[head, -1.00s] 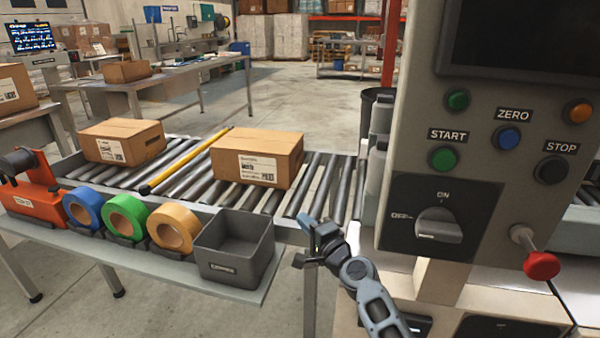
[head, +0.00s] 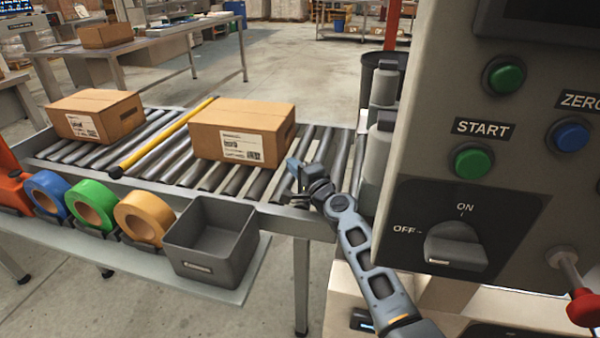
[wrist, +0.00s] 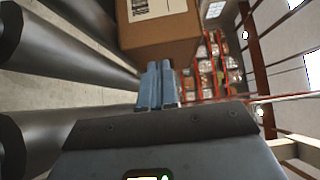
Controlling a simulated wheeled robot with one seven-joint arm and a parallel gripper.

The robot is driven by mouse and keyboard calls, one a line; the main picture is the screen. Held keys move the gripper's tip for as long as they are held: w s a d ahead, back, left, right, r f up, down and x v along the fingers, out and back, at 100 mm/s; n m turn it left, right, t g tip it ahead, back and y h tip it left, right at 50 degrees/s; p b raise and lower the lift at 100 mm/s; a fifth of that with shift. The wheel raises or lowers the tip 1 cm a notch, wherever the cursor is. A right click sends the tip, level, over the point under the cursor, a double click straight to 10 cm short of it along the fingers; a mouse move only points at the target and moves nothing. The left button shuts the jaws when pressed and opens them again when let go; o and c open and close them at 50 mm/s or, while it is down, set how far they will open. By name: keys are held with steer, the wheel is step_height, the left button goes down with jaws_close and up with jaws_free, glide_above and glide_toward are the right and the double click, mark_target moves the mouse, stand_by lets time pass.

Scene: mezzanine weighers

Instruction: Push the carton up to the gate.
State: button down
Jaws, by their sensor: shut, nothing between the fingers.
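A brown carton (head: 243,133) with a white label sits on the roller conveyor, just right of a yellow bar across the rollers, which looks like the gate (head: 163,138). A second carton (head: 95,115) lies on the rollers left of the bar. My gripper (head: 294,176) is at the right end of the near carton, low over the rollers, with its fingers shut and empty. In the wrist view the shut fingers (wrist: 158,86) point at the carton (wrist: 160,28). I cannot tell whether they touch it.
A grey bin (head: 212,245) and blue, green and orange tape rolls (head: 145,218) stand on a shelf along the conveyor's front. A control panel (head: 480,130) with buttons and a red-knobbed lever rises close on the right. Rollers (head: 330,150) right of the carton are bare.

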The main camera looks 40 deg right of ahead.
mark_target(242, 148)
steer(key=shift+w+d+b, duration=0.15)
steer(key=shift+w+b, duration=0.15)
steer(key=shift+w, duration=1)
steer(key=shift+w+d+b, duration=0.15)
steer(key=shift+w+b, duration=0.15)
steer(key=shift+w, duration=1)
steer(key=w+a+b, duration=0.1)
steer(key=w+a, duration=0.1)
steer(key=w, duration=0.1)
steer(key=w+a+b, duration=0.1)
steer(key=w+a, duration=0.1)
steer(key=w, duration=0.1)
steer(key=w+a+b, duration=0.1)
steer(key=w+a, duration=0.2)
steer(key=shift+w+a, duration=0.1)
steer(key=shift+w, duration=0.1)
steer(key=shift+s, duration=0.1)
